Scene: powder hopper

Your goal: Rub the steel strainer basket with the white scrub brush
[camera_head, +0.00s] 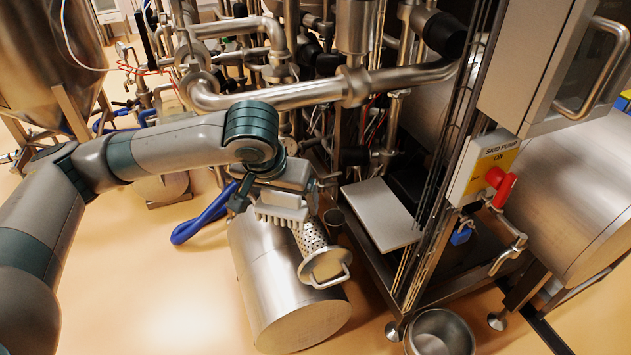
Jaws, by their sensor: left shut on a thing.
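The steel strainer basket (312,238) is a perforated cylinder with a flat end and a loop handle, tilted above a large steel drum. I cannot tell what it rests on. My left gripper (284,188) comes in from the left and is shut on the white scrub brush (282,214), whose pale bristles point downward. The brush is at the upper left part of the basket, overlapping it in this view; I cannot tell for sure whether the bristles touch it. The gripper hides the basket's upper end. My right gripper is not in view.
The steel drum (290,300) lies below the basket. Pipes (330,92) and a frame stand close behind and to the right. A blue hose (200,219) lies left of the gripper. A steel bowl (440,333) is at the lower right. Open floor lies at the lower left.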

